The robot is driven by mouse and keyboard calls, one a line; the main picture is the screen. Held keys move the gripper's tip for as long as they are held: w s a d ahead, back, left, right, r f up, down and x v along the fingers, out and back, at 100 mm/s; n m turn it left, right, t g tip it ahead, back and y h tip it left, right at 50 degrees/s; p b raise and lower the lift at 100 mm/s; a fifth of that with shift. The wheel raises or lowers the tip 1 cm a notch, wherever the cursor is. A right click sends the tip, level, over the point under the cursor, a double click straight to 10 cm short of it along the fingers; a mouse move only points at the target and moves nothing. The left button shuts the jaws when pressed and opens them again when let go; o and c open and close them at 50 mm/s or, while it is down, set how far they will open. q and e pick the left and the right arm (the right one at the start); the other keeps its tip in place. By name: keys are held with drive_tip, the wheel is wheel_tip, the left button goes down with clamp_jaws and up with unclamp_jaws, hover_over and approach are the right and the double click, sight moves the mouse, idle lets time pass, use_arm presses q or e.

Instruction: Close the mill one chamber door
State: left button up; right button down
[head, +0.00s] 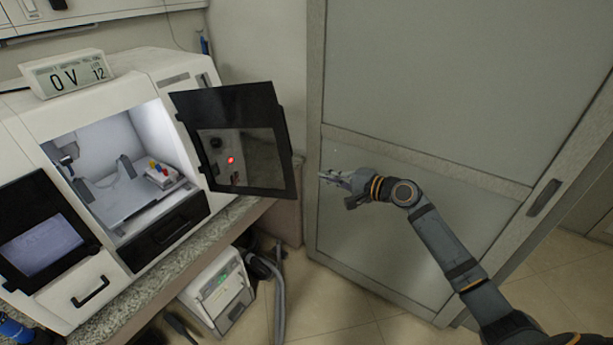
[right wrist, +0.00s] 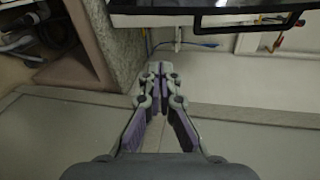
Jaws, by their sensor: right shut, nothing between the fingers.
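The mill (head: 150,90) is a white machine on a stone counter at the left of the head view. Its lit chamber (head: 115,165) is exposed. The chamber door (head: 240,140), a black-framed dark window panel, stands swung open to the right of the chamber. In the right wrist view the black door frame (right wrist: 205,20) crosses the top, with a handle bar along its edge. My right gripper (head: 324,176) is shut and empty, to the right of the door and apart from it. It also shows in the right wrist view (right wrist: 160,70). My left gripper is not in view.
A grey sliding door or cabinet panel (head: 440,90) stands close behind my right arm. A display box (head: 68,74) sits on the mill. A white unit with hoses (head: 218,292) is on the floor under the counter (head: 165,285). Tiled floor (head: 325,318) is clear below my arm.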

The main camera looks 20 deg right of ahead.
drive_tip(key=w+a+f+p, duration=0.1)
drive_tip(key=w+a+p, duration=0.2)
drive_tip(key=a+p, duration=0.2)
drive_tip(key=shift+w+a+f, duration=0.15)
drive_tip(key=shift+w+a, duration=0.05)
drive_tip(key=shift+a, duration=0.55)
drive_tip(key=shift+s, duration=0.1)
